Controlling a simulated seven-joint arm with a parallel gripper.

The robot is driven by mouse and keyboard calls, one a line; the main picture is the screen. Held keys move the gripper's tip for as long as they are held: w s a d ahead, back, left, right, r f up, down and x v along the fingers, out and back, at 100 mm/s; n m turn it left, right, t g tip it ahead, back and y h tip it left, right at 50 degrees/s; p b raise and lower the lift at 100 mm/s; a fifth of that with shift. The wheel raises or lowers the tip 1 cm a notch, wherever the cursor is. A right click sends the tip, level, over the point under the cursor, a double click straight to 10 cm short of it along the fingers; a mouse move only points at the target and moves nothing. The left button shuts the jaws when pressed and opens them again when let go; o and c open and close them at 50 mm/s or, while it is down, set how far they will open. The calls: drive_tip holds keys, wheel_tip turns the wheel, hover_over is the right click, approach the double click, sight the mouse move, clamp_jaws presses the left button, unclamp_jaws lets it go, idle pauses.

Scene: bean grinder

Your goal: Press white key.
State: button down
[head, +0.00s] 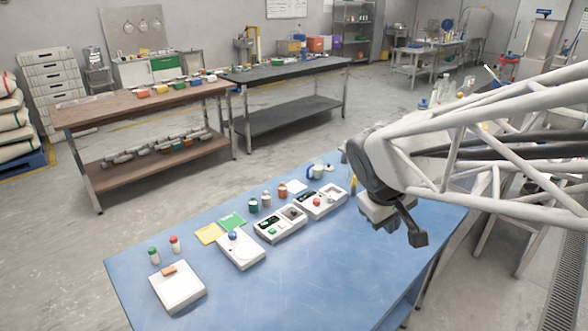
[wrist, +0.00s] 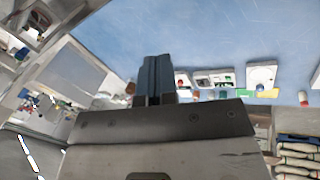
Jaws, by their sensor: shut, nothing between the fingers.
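Several white devices stand in a row on the blue table. One carries a red knob and pale panels (head: 323,202), one a green button and a dark round part (head: 280,223), one a blue knob (head: 240,251), and the nearest an orange key (head: 178,286). I cannot make out for certain which part is the white key. My gripper (head: 418,238) is above the table, to the right of the red-knob device and apart from all devices. In the wrist view its two dark fingers (wrist: 156,75) are together and empty; the devices show beyond them to the right.
Small jars (head: 266,198), a yellow card (head: 209,234) and a green card (head: 232,221) lie behind the devices. Two small bottles (head: 153,255) stand at the left. The blue table's (head: 330,275) front and right parts are clear. Other benches (head: 140,98) stand behind.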

drive_tip(key=w+a+f+n+t+h, duration=0.1)
drive_tip(key=w+a+f+n, duration=0.25)
drive_tip(key=w, duration=0.45)
drive_tip(key=w+a+f+n+t+h, duration=0.1)
drive_tip(key=w+a+f+n, duration=0.15)
drive_tip(key=w+a, duration=0.45)
drive_tip(key=n+t, duration=0.3)
drive_tip(key=n, duration=0.5)
hover_over(283, 225)
wheel_tip(283, 225, down, 9)
drive_tip(key=shift+h, duration=0.4)
drive_tip(key=shift+f, duration=4.35)
